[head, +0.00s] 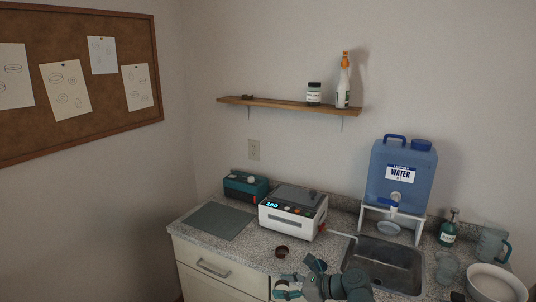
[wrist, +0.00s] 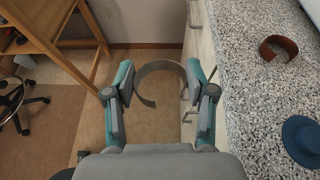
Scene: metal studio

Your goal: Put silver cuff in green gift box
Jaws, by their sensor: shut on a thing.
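My gripper (wrist: 160,105) is shut on the silver cuff (wrist: 155,65), a thin open grey band between the fingertips in the wrist view. The cuff is held out over the floor, just left of the counter's front. In the head view my gripper (head: 287,290) is at the bottom edge, in front of the counter, and the cuff is hard to make out there. I cannot make out a green gift box in either view.
A brown cuff (head: 281,252) lies on the speckled counter (wrist: 255,90). Behind it stand a white device (head: 290,215), a teal device (head: 244,187) and a flat green mat (head: 215,221). A sink (head: 385,268) is to the right. A wooden frame (wrist: 60,45) stands left of my gripper.

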